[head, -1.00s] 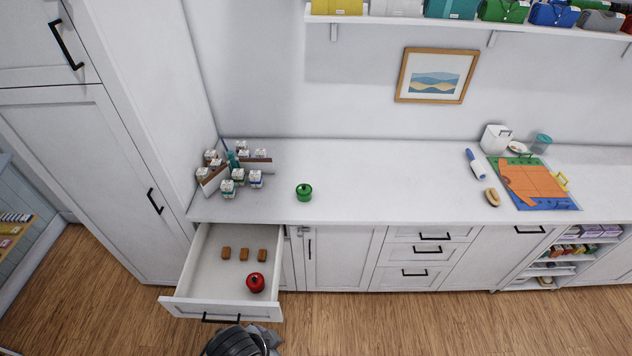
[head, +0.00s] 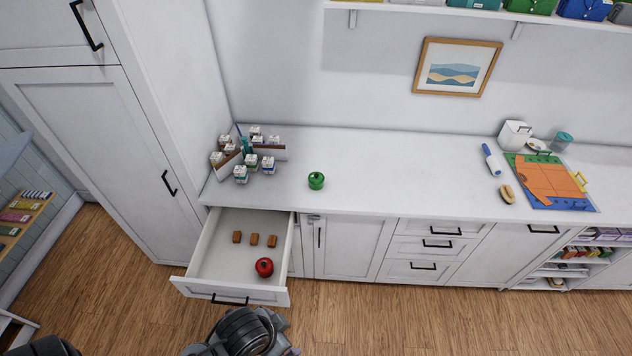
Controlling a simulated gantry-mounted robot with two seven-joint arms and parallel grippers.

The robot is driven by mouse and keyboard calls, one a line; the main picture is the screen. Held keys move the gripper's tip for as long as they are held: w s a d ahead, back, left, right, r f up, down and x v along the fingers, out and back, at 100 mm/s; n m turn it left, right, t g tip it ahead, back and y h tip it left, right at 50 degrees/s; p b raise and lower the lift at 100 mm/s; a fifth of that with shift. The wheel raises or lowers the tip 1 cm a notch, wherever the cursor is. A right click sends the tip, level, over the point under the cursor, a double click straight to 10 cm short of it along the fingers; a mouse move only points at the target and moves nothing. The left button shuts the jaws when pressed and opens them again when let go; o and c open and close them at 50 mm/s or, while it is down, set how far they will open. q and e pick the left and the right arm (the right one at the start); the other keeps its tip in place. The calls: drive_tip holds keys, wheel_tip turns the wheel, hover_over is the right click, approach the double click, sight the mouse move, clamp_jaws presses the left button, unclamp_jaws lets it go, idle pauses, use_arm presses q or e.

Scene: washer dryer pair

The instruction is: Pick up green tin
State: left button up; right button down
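The green tin (head: 316,181) stands upright on the white countertop (head: 400,190), near its front edge and above the cabinet door right of the open drawer. It is small and round with a knob on top, and nothing touches it. Dark parts of my arms show at the bottom edge of the head view, in front of the drawer and at the lower left corner. Neither gripper's fingers can be made out, and both are well short of the tin.
An open drawer (head: 230,294) juts out below the counter, holding a red tin (head: 264,267) and several brown blocks (head: 254,239). Several small jars (head: 241,174) stand left of the green tin.

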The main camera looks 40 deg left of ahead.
drive_tip(key=c, duration=1.8)
unclamp_jaws()
drive_tip(key=shift+a, duration=0.1)
drive_tip(key=shift+c, duration=0.2)
drive_tip(key=o, duration=1.8)
drive_tip(key=shift+o, duration=0.2)
drive_tip(key=shift+w, duration=0.1)
